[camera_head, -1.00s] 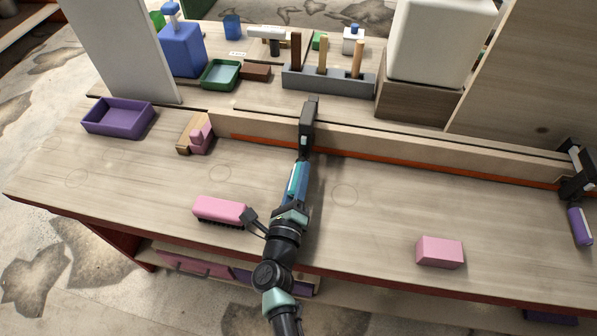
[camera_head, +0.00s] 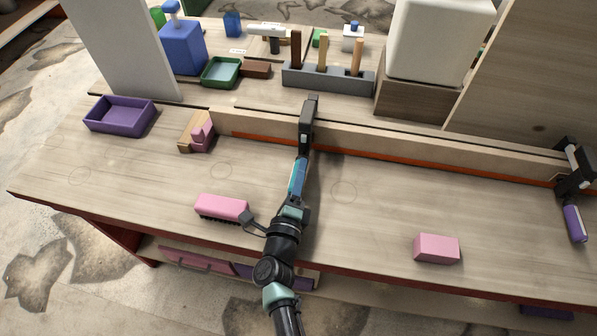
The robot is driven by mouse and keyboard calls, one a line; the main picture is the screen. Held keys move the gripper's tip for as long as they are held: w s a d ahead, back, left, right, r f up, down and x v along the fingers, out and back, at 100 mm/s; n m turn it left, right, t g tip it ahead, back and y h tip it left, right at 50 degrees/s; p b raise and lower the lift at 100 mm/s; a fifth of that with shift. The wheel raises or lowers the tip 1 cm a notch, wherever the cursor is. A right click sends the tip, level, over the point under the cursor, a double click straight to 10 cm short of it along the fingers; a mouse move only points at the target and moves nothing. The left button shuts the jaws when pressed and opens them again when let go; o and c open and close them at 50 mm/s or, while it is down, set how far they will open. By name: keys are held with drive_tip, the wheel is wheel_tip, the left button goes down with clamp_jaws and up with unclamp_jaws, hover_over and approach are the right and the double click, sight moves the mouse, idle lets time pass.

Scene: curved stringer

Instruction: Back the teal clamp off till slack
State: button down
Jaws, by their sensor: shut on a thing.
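The teal clamp (camera_head: 298,178) has a teal handle and a black jaw frame (camera_head: 307,125) hooked over the long wooden stringer (camera_head: 400,147) near the middle of the bench. Its handle points towards me. My gripper (camera_head: 294,207) is at the near end of the handle and shut on it. My wrist hides part of the grip. Whether the clamp's pad touches the wood is too small to tell. A second clamp with a purple handle (camera_head: 575,224) sits on the stringer's right end.
A pink brush (camera_head: 221,207) lies just left of my wrist. A pink block (camera_head: 436,248) lies to the right, and a purple tray (camera_head: 120,115) and a wood-and-pink piece (camera_head: 197,131) to the left. The bench between my arm and the pink block is clear.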

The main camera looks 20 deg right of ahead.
drive_tip(key=c, duration=0.5)
unclamp_jaws()
drive_tip(key=shift+c, duration=0.2)
drive_tip(key=v, duration=1.3)
